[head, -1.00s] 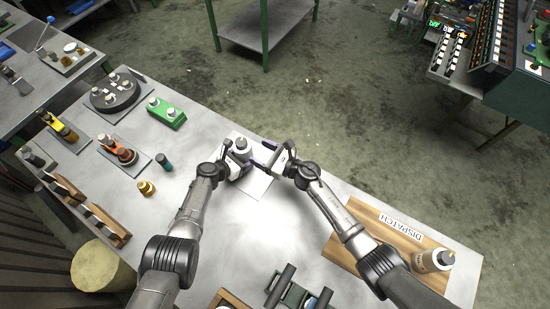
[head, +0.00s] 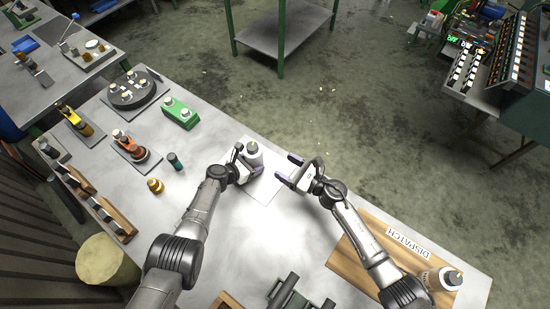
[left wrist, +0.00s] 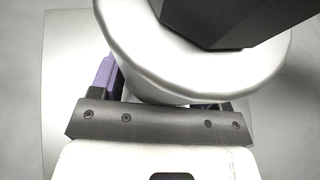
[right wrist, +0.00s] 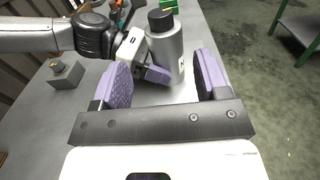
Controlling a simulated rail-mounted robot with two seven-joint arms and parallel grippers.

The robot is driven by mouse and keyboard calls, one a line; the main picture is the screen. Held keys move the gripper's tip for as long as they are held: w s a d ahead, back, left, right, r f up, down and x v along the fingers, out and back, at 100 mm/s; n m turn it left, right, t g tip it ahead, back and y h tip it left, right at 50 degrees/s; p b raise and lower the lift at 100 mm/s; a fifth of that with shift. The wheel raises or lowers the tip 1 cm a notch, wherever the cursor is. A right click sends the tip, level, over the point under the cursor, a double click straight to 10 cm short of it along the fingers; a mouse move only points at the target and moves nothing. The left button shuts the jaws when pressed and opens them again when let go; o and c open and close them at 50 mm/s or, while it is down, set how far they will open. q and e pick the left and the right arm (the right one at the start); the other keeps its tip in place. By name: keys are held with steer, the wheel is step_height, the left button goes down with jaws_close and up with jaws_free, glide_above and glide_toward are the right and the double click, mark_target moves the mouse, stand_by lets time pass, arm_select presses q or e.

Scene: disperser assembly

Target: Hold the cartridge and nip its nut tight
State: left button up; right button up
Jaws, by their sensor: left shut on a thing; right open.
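The cartridge (head: 253,156) is a pale grey cylinder with a dark nut on top, standing upright on a white sheet (head: 262,190) on the bench. My left gripper (head: 249,163) is shut around its body from the left. In the left wrist view the cartridge's pale rounded body (left wrist: 150,70) and dark nut (left wrist: 215,20) fill the top. The right wrist view shows the cartridge (right wrist: 168,55) with its nut (right wrist: 160,20) beyond my right gripper's fingers. My right gripper (head: 288,168) is open and empty, to the right of the cartridge and apart from it.
A wooden DISPATCH board (head: 370,225) at the right carries another bottle-like cartridge (head: 438,281). A green block (head: 180,112), a dark round tray (head: 133,92) and small tool stands are at the left. Dark fixtures (head: 290,295) stand at the front edge. The bench centre is clear.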

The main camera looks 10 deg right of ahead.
mark_target(257, 150)
steer(key=x, duration=1.2)
steer(key=shift+c, duration=0.3)
steer(key=c, duration=0.9)
steer(key=shift+o, duration=0.2)
steer(key=shift+a+m+t+h, duration=0.1)
steer(key=shift+m+t+h, duration=0.7)
steer(key=shift+t+h, duration=0.1)
steer(key=o, duration=0.9)
